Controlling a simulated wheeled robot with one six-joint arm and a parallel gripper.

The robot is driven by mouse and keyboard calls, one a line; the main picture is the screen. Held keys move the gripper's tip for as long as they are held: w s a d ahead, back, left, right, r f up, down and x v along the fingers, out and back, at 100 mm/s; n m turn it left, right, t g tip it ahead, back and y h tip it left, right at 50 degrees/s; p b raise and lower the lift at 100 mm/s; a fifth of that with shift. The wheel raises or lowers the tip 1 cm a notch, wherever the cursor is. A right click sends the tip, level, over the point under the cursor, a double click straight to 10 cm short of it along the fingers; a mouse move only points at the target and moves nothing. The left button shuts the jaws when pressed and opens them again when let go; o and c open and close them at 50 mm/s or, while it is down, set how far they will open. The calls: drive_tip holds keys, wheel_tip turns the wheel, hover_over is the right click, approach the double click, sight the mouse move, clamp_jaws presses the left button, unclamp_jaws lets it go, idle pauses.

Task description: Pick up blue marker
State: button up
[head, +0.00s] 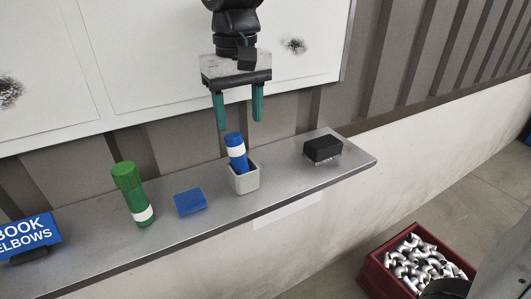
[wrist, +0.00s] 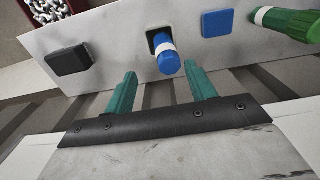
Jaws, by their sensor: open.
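The blue marker (head: 236,152) has a white band and stands slightly tilted in a small grey square cup (head: 244,181) on the shelf. Its lower part is hidden in the cup. My gripper (head: 239,127) is open and empty, with its two teal fingers pointing down just above the marker, apart from it. In the wrist view the blue marker (wrist: 168,61) shows between and beyond the fingertips of my gripper (wrist: 163,77).
On the shelf (head: 100,238) are a green marker (head: 131,190), a blue block (head: 190,202), a black block (head: 322,149) and a blue sign (head: 28,237). A whiteboard (head: 150,50) hangs behind. A red crate (head: 375,277) of metal elbows stands on the floor at lower right.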

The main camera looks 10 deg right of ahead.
sight(242, 145)
drive_tip(key=shift+s+d+f, duration=0.1)
drive_tip(key=shift+f, duration=0.2)
drive_tip(key=f, duration=0.7)
drive_tip(key=shift+s+f, duration=0.1)
drive_tip(key=shift+s, duration=0.3)
drive_tip(key=shift+c, duration=0.2)
drive_tip(key=c, duration=1)
